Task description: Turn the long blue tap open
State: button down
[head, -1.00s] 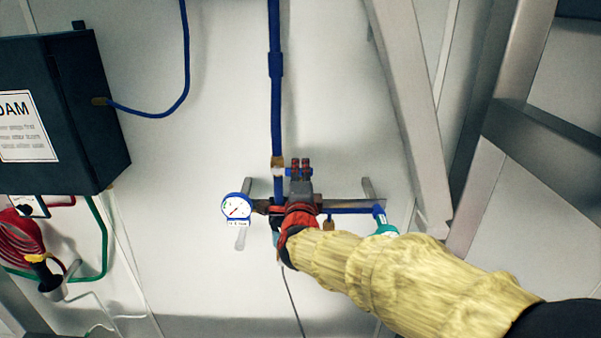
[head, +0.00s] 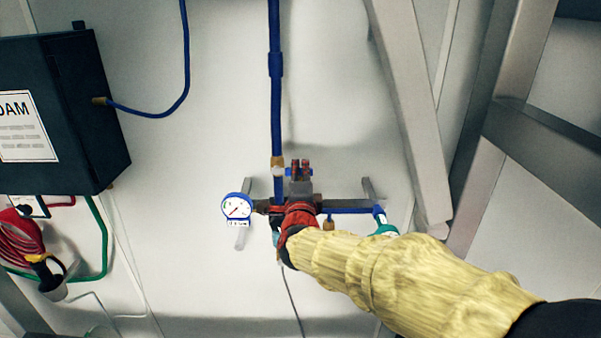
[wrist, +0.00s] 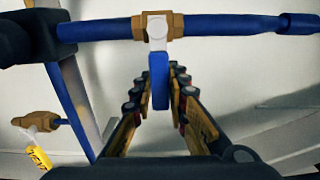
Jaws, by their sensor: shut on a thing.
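The long blue tap (wrist: 158,82) shows in the wrist view as a flat blue handle on a white hub, under a brass valve body (wrist: 157,24). The handle stands across the blue pipe it is fitted to. My gripper (wrist: 155,84) has its fingers on both sides of the handle and is shut on it. In the head view my gripper (head: 300,172) is just right of the brass valve (head: 278,162) on the upright blue pipe. There my fingers and wrist hide most of the handle.
A round gauge (head: 237,206) sits left of my gripper. A green-handled fitting (head: 384,229) is on a side pipe to the right. A dark box (head: 62,112) hangs at upper left, with a red coil (head: 18,238) below. Metal beams (head: 412,110) stand at right.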

jog(key=shift+r+n, duration=0.1)
jog(key=shift+n, duration=0.2)
jog(key=r+n, duration=0.1)
jog(key=n, duration=0.1)
jog(key=r+n, duration=0.1)
jog(key=n, duration=0.1)
jog(key=shift+a+r, duration=0.15)
jog(key=shift+a, duration=0.15)
jog(key=shift+a+r+n+p, duration=0.15)
jog(key=shift+r+n+p, duration=0.2)
jog(key=shift+n, duration=0.25)
jog(key=shift+a+r+n+p, duration=0.2)
jog(key=shift+n+p, duration=0.15)
jog(key=shift+n, duration=0.25)
jog(key=shift+a+r+n+p, duration=0.15)
jog(key=shift+n+p, duration=0.1)
jog(key=shift+n, duration=0.25)
jog(key=shift+a+r+n+p, duration=0.1)
jog(key=shift+r+n+p, duration=0.1)
jog(key=shift+n, duration=0.3)
jog(key=c, duration=1.7)
grip_release()
jog(key=shift+c, duration=0.2)
